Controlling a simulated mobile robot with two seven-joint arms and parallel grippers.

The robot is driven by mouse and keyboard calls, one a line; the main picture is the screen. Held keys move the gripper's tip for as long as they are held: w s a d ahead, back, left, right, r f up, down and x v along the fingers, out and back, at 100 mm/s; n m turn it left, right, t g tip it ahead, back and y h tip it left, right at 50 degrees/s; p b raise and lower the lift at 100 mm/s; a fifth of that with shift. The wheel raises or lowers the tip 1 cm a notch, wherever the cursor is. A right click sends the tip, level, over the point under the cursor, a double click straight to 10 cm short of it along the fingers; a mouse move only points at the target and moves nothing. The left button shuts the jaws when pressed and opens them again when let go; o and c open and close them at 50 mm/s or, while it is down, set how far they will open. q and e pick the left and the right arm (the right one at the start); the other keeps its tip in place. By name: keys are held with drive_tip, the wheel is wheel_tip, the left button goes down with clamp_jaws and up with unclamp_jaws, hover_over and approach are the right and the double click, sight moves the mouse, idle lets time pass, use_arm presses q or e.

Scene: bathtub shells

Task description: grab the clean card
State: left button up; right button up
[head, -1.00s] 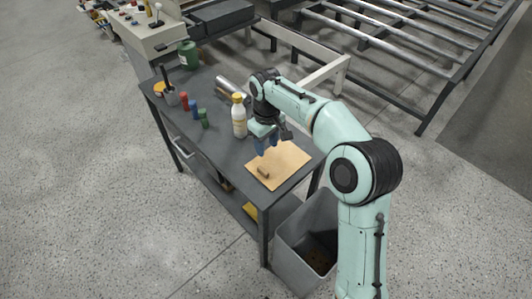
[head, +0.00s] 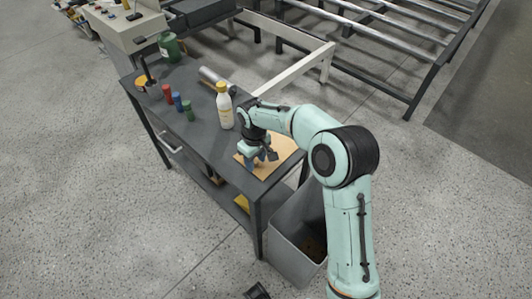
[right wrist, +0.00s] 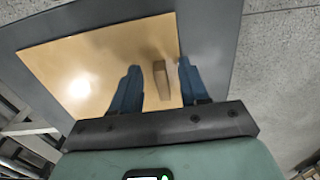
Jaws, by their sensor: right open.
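A flat tan sheet (head: 284,148) lies on the near right end of the dark table; it fills much of the right wrist view (right wrist: 60,60). No lettering shows to tell me which is the clean card. My right gripper (head: 257,160) is low over the sheet, fingers pointing down. My left gripper does not show.
A white bottle with a yellow cap (head: 224,106) stands just behind my right gripper. Red, blue and green small cylinders (head: 178,102) and a green container (head: 169,47) stand farther left. A grey bin (head: 297,240) is beside the table's near end.

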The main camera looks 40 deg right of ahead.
drive_tip(key=shift+f, duration=0.3)
clamp_jaws()
drive_tip(key=shift+r, duration=0.15)
